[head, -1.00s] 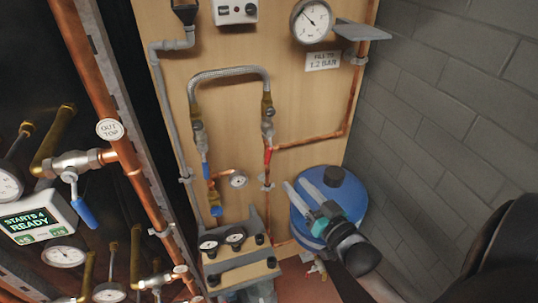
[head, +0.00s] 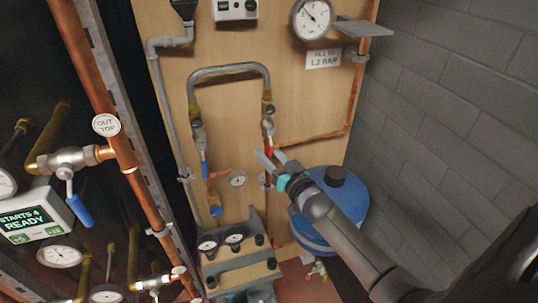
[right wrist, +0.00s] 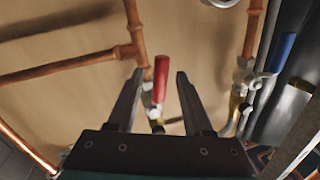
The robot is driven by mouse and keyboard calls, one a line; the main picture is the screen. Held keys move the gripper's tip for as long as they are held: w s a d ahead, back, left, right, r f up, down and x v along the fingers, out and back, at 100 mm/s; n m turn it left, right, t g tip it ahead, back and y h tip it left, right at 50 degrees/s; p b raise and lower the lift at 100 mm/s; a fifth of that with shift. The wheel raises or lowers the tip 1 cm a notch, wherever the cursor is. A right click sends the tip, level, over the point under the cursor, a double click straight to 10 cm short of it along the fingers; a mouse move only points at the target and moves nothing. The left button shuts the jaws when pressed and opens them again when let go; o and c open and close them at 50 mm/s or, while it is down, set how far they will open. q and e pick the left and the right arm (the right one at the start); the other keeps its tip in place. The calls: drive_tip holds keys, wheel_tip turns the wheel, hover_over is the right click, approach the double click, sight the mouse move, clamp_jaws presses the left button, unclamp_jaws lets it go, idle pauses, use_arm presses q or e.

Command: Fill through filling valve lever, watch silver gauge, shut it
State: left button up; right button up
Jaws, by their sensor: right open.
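A braided filling hose (head: 228,70) arches between two valves on the wooden board. The right valve has a red lever (head: 268,126) hanging down; the left valve has a blue lever (head: 204,170), also hanging down. A large round silver-rimmed gauge (head: 312,19) is at the top right, its needle toward the upper left. In the right wrist view the red lever (right wrist: 161,80) appears between the open fingertips (right wrist: 160,76); contact cannot be told. My left gripper is out of view.
A sign (head: 323,59) reads "FILL TO 1.2 BAR". A small gauge (head: 238,179) sits on the board near the fingertips. A blue vessel (head: 345,200) stands behind my right arm. Copper pipes (head: 310,139) run beside the valve. A grey shelf (head: 364,28) juts out beside the large gauge.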

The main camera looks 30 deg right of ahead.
drive_tip(key=shift+w, duration=0.25)
drive_tip(key=shift+c, duration=0.3)
clamp_jaws()
idle(1.0)
